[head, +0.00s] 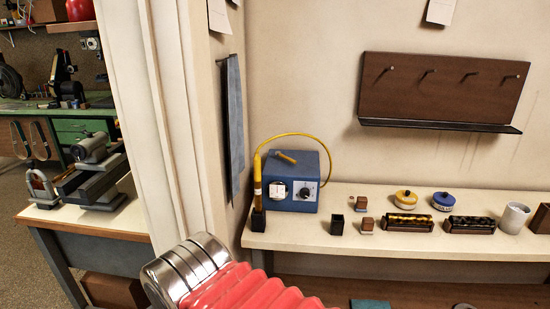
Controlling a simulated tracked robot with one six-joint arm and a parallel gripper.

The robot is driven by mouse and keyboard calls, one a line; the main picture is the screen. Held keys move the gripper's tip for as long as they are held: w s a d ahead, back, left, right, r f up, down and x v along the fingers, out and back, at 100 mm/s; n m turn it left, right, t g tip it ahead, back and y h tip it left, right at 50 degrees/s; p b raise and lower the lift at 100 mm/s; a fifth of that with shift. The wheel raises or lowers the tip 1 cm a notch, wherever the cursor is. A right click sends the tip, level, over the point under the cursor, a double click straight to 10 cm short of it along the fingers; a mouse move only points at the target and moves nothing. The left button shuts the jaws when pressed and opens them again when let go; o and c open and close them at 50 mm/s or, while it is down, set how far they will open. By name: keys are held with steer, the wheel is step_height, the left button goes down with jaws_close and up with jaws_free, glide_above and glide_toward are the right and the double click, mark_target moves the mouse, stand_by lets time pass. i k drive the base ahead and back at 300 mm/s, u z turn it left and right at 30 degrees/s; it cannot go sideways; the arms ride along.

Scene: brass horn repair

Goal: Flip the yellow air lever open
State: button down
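I cannot make out a part that is clearly the yellow air lever. A short yellow bar (286,157) lies on or is fixed to the top of a blue box (297,182) on the shelf at the back wall. I cannot tell whether it is a lever. The box's front has a dial and a pale panel. A yellow pen-like tool (257,181) stands upright in a black holder (258,219) beside the box, with a yellow cord looping behind it. My gripper is not in view.
The cream shelf (300,234) also carries a small dark cup (337,225), a yellow-lidded jar (405,199), a blue-lidded jar (445,201) and a white mug (514,217). A brown peg board (442,90) hangs above. A wall post (170,120) separates a green workbench (75,130) at left.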

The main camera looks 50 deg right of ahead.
mark_target(287, 158)
steer(key=u, duration=1.5)
steer(key=k, duration=1.25)
steer(key=z, duration=1.65)
